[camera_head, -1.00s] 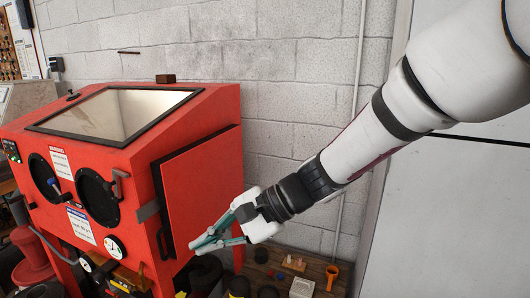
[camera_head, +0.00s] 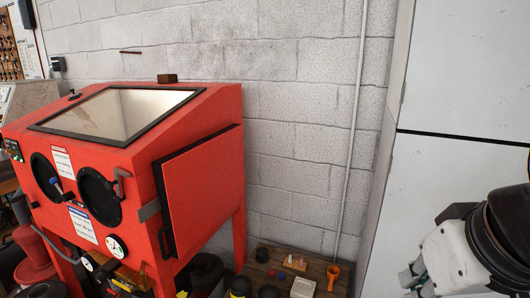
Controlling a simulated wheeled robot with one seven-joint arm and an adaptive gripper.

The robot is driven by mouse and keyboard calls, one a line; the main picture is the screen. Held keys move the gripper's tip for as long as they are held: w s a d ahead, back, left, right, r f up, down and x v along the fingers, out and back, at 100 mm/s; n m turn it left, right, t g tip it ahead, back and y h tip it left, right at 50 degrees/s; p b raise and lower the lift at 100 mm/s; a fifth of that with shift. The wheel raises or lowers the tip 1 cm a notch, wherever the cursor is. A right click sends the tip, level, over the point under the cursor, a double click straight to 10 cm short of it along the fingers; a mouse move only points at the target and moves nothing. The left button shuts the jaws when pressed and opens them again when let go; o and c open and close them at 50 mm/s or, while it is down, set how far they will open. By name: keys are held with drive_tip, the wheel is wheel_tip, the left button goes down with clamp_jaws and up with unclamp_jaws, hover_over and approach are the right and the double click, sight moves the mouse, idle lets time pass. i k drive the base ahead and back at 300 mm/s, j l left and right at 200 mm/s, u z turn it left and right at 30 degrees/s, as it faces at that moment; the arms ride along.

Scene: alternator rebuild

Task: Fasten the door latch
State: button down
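The red blast cabinet (camera_head: 135,170) stands at the left. Its side door (camera_head: 203,185) is a red panel with a dark edge on the cabinet's right side; it stands slightly proud of the wall, and I cannot tell whether it is fully shut. A black handle (camera_head: 163,243) is on the door's front edge. A grey latch strap (camera_head: 149,210) lies at the front corner beside it. A small lever (camera_head: 121,180) sits on the front face above. My gripper (camera_head: 411,281) is at the lower right, well away from the door. Its fingers are partly cut off and small.
A low wooden bench or pallet (camera_head: 325,272) right of the cabinet holds an orange funnel-like cup (camera_head: 333,272), a white block (camera_head: 302,288) and dark round parts. A tall pale cabinet (camera_head: 450,140) stands at the right. The space before the door is clear.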

sight(120, 197)
drive_tip(key=u, duration=1.25)
drive_tip(key=i+j+z, duration=0.1)
drive_tip(key=i+j, duration=0.2)
drive_tip(key=i, duration=0.25)
drive_tip(key=i+j+z, duration=0.1)
drive_tip(key=i+j, duration=0.3)
drive_tip(key=i, duration=0.1)
